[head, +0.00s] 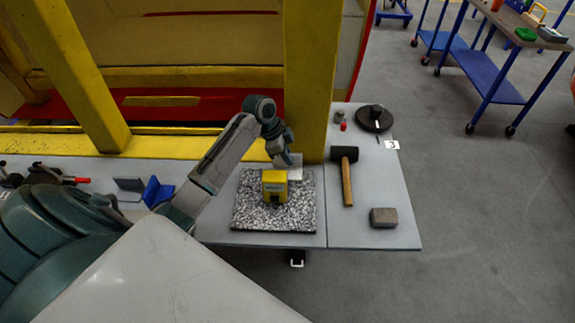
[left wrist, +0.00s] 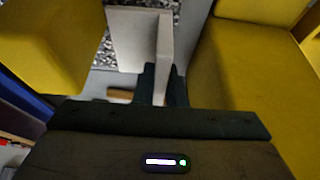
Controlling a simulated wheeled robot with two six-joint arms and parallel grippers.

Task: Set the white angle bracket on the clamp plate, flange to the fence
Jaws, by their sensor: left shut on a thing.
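My left gripper (head: 281,157) is at the back edge of the speckled plate, in front of the yellow post. It is shut on the white angle bracket (head: 295,173), which hangs from the fingertips. In the left wrist view the bracket (left wrist: 133,38) shows a broad face and a narrower flange, with the gripper fingers (left wrist: 161,84) around the flange. Whether the bracket touches the plate I cannot tell. A blue angled piece (head: 157,192) stands left of the arm, by a grey plate (head: 130,184); which is the clamp plate or fence is unclear. My right gripper is out of view.
A yellow block (head: 274,187) sits on the speckled plate (head: 244,213), close to the bracket. A mallet (head: 346,175), a grey-brown block (head: 383,217) and a dark round disc (head: 374,120) lie to the right. The yellow post (head: 308,90) rises close behind the gripper.

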